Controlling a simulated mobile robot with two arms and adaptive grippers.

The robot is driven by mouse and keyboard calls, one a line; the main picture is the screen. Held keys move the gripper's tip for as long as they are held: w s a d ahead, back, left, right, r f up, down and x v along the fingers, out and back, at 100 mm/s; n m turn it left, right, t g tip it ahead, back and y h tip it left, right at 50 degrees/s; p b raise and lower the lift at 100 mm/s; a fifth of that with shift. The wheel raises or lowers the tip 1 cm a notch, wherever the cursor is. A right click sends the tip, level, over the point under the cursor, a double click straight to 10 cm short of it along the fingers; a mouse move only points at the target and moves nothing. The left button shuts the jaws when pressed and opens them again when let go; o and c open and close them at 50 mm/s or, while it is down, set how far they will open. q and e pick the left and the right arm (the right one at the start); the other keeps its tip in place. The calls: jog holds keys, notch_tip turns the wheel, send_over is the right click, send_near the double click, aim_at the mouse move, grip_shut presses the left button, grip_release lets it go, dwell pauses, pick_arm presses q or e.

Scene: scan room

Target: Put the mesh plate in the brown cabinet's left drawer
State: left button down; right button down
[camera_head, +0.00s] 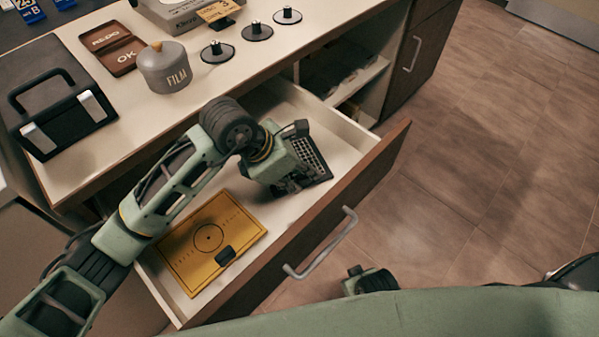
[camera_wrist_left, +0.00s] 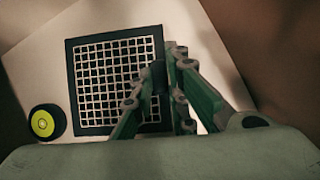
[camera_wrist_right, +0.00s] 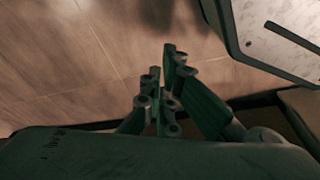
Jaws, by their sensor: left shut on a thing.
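The mesh plate (camera_head: 312,153), a dark-framed square with a pale grid, is over the open drawer's right part. It fills much of the left wrist view (camera_wrist_left: 115,83). My left gripper (camera_head: 294,165) is shut on its edge; the fingers (camera_wrist_left: 170,95) cover part of the frame. I cannot tell whether the plate touches the drawer floor. The drawer (camera_head: 285,115) is pulled out of the brown cabinet (camera_head: 423,45), with a wooden front and metal handle. My right gripper (camera_wrist_right: 163,95) looks shut and empty, above the floor.
A round yellow-faced thing (camera_wrist_left: 43,122) sits beside the plate. The countertop holds a black case (camera_head: 55,100), a film canister (camera_head: 165,70), a brown folder (camera_head: 110,45) and several black discs (camera_head: 217,52).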

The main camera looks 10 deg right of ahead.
pick_arm(q)
jog(key=c, duration=1.8)
grip_release()
jog(key=shift+o, duration=0.4)
pick_arm(e)
jog(key=shift+s, duration=0.15)
jog(key=shift+f, duration=0.1)
pick_arm(q)
jog(key=shift+r, duration=0.1)
